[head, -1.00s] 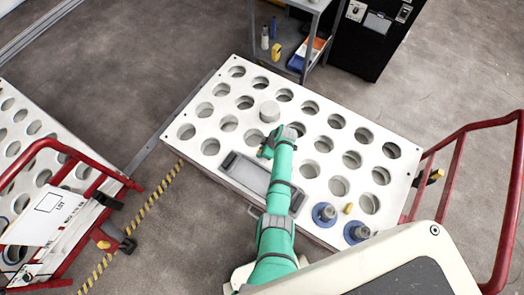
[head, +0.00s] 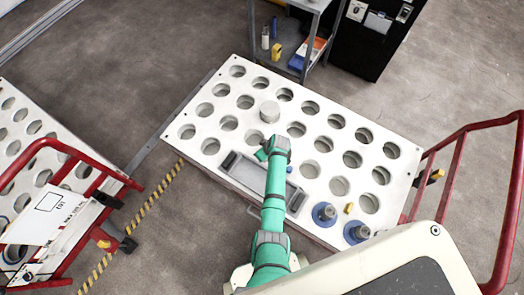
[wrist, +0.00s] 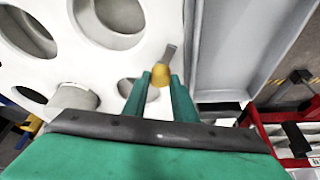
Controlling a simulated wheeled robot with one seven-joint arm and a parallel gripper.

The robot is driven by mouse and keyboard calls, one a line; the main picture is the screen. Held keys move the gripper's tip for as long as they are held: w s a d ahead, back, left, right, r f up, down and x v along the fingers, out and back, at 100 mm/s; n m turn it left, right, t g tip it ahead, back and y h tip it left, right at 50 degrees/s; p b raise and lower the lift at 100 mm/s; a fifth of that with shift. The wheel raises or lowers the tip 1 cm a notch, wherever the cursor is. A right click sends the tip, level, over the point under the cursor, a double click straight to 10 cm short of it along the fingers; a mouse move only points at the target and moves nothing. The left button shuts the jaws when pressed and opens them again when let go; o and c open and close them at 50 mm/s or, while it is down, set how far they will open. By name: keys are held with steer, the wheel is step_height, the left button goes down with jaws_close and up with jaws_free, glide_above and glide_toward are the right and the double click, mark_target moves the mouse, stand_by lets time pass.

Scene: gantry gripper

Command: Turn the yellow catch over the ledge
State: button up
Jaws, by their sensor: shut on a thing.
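The yellow catch (wrist: 160,75) shows in the wrist view as a small yellow knob with a flat grey bar (wrist: 169,52) reaching up and slightly right from it. My gripper (wrist: 160,80) is shut on the yellow knob, one green finger on each side. The bar lies near the left side of a grey recessed tray (wrist: 235,55); I cannot tell whether it overlaps the tray's edge or which edge is the ledge. In the head view my gripper (head: 262,155) is over the white board beside the tray (head: 248,175), and my arm hides the catch.
The white board (head: 300,82) has rows of round holes. A pale cylinder (head: 269,111) stands near my gripper. Two blue-based pieces (head: 324,214) and a small yellow piece (head: 349,208) sit at the near right. Red-railed carts (head: 460,145) flank the board; a shelf (head: 300,35) stands behind.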

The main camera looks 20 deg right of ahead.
steer(key=m+h, duration=0.1)
steer(key=m, duration=0.3)
steer(key=m+h, duration=0.1)
steer(key=m, duration=0.1)
steer(key=shift+a+m+h, duration=0.25)
steer(key=shift+m+h, duration=0.05)
steer(key=m+h, duration=0.1)
steer(key=m, duration=0.2)
steer(key=m+h, duration=0.1)
steer(key=m, duration=0.2)
steer(key=shift+a+g, duration=0.15)
steer(key=shift+g, duration=0.25)
steer(key=o, duration=1)
steer(key=shift+r, duration=0.1)
steer(key=v, duration=1)
steer(key=shift+a+r, duration=0.2)
steer(key=shift+r, duration=0.05)
steer(key=shift+s+f, duration=0.1)
